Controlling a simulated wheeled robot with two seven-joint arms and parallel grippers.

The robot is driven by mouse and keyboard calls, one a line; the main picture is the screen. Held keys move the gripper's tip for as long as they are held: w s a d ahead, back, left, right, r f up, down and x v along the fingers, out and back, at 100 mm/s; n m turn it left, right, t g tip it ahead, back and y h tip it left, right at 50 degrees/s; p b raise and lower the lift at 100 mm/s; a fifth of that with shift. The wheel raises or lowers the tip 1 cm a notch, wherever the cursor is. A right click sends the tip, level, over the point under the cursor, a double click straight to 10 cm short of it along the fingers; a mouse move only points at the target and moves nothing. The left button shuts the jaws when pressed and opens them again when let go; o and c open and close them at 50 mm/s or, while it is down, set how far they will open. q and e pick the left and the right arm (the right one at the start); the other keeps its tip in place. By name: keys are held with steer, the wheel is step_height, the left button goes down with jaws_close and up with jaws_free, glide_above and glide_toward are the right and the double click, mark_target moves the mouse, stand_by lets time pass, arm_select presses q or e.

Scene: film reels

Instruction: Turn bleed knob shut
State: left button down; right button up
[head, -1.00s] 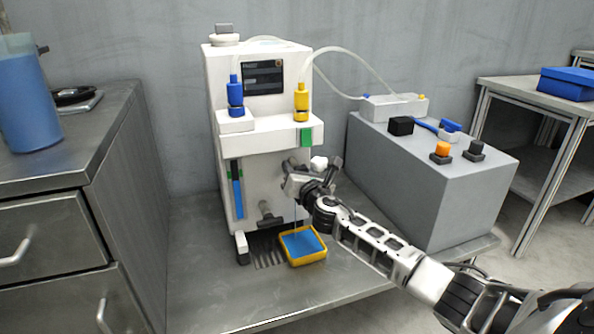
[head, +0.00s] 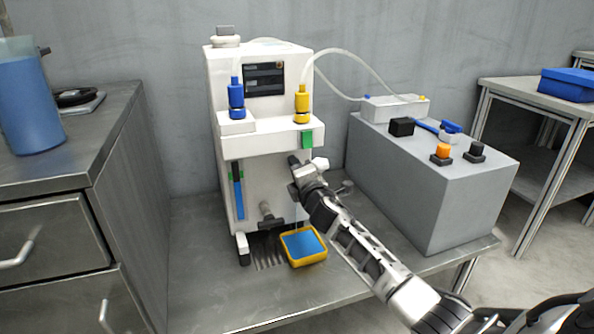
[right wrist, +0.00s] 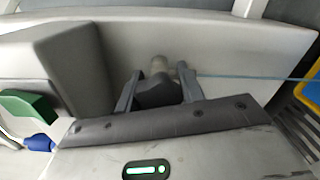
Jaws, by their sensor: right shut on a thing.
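The white machine (head: 262,175) stands on the metal bench. In the right wrist view the dark bleed knob (right wrist: 158,91) sits on its front face, with a pale fitting behind it. My right gripper (right wrist: 160,86) has a finger on each side of the knob and is shut on it. In the head view my right gripper (head: 296,168) is against the front of the machine and hides the knob. A thin blue stream (right wrist: 245,77) runs from beside the knob toward the yellow tray (head: 322,254), which holds blue liquid. My left gripper is not in view.
A black-handled tap (head: 268,214) sits low on the machine, left of my right arm. A grey box (head: 420,190) with knobs stands to the right. A green block (right wrist: 28,106) juts out near my right gripper. Bare bench lies in front.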

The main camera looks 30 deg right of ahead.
steer(key=m, duration=0.3)
steer(key=m+p, duration=0.1)
steer(key=m, duration=0.1)
steer(key=shift+r+m, duration=0.1)
steer(key=shift+m, duration=0.2)
steer(key=shift+m+p, duration=0.5)
steer(key=shift+m, duration=0.7)
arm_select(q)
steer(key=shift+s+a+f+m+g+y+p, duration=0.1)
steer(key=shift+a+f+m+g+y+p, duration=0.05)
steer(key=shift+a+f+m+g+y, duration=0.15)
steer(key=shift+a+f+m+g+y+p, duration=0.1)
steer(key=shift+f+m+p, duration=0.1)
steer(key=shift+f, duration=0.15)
arm_select(e)
steer(key=shift+m, duration=0.9)
steer(key=o, duration=1)
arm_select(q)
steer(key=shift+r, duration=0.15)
arm_select(e)
steer(key=shift+s, duration=0.1)
